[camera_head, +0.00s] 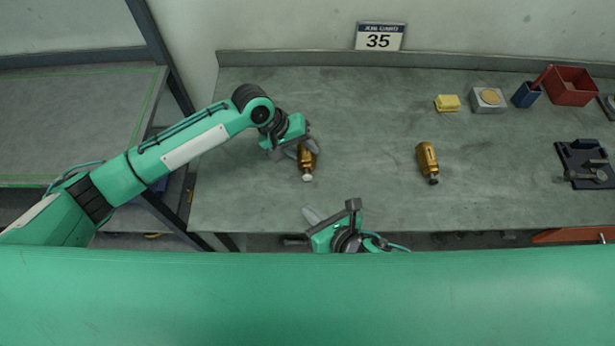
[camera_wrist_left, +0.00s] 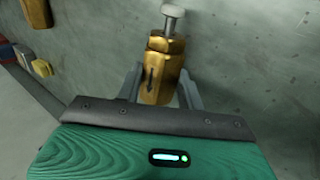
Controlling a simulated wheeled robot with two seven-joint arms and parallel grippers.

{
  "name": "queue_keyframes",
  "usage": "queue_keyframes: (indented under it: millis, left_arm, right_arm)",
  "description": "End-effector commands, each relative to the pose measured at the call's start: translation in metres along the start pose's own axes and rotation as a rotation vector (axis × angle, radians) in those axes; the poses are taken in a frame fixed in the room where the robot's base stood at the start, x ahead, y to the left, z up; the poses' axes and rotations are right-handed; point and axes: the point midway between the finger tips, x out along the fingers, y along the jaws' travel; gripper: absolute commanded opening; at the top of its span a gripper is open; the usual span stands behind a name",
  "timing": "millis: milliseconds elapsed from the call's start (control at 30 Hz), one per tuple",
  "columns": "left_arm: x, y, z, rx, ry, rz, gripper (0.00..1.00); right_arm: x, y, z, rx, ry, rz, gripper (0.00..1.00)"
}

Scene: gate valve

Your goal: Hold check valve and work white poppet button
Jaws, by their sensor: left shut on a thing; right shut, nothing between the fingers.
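A brass check valve (camera_head: 307,159) with a white poppet button (camera_head: 307,177) is at the left part of the workbench. My left gripper (camera_head: 304,147) is shut on it, with the button end pointing toward the bench's front edge. In the left wrist view the valve (camera_wrist_left: 162,70) stands between the two fingers, an arrow mark on its body, and the pale button (camera_wrist_left: 173,11) sticks out on a stem. My right gripper (camera_head: 311,215) is shut and empty at the front edge, below the valve and apart from it. A second brass valve (camera_head: 427,157) with a dark end lies to the right.
A yellow block (camera_head: 447,103), a grey block with a tan disc (camera_head: 488,98), a blue cup (camera_head: 526,95) and a red bin (camera_head: 571,86) stand at the back right. A dark fixture (camera_head: 586,165) sits at the far right.

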Motion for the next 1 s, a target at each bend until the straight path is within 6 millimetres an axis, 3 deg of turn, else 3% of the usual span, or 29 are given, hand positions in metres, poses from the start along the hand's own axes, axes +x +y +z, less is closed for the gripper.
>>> queue_keyframes:
  millis: [400,433,533,567,833,1000]
  left_arm:
    - [-0.001,0.001,0.0,0.001,0.001,0.002,0.11]
    - [-0.001,0.001,0.0,0.001,0.001,0.002,0.42]
    - [-0.001,0.001,0.0,0.001,0.001,0.001,0.61]
    - [-0.001,0.001,0.0,0.001,0.001,0.001,0.63]
    - [-0.001,-0.001,0.0,-0.001,-0.001,-0.002,0.63]
    - [-0.021,0.0,-0.001,0.001,0.002,0.0,0.63]
  right_arm:
    - [0.0,0.0,0.0,0.0,0.0,0.0,0.0]
    - [0.0,0.0,0.0,0.0,0.0,0.0,0.0]
    - [0.0,0.0,0.0,0.0,0.0,0.0,0.0]
    - [0.0,0.0,0.0,0.0,0.0,0.0,0.0]
    - [0.0,0.0,0.0,0.0,0.0,0.0,0.0]
    - [0.0,0.0,0.0,0.0,0.0,0.0,0.0]
